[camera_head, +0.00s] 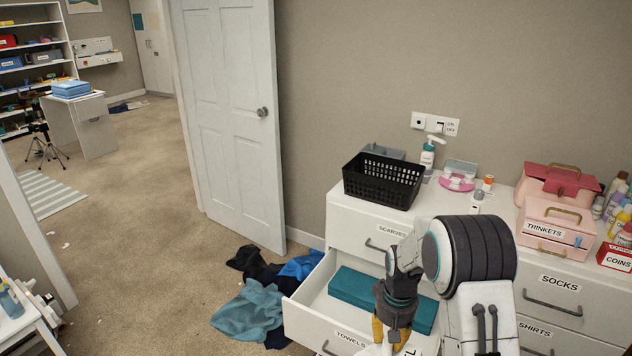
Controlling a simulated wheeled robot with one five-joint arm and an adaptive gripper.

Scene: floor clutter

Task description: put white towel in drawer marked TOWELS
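The drawer marked TOWELS (300,322) is pulled open in the white dresser. A folded teal cloth (352,288) lies inside along its back. My gripper (390,338) points down over the front of this drawer, with its yellow fingers partly seen near the bottom edge. A white patch (374,350) shows by the fingertips; I cannot tell whether it is the white towel or whether the fingers hold it. The white towel is not clearly seen elsewhere. My arm hides the right part of the drawer.
A black basket (383,181) and a soap bottle (427,158) stand on the dresser (348,207). Pink boxes (553,222) stand to the right. Blue, teal and dark clothes (250,312) lie on the floor left of the drawer. A white door (228,110) stands open behind. Carpet at left is mostly clear.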

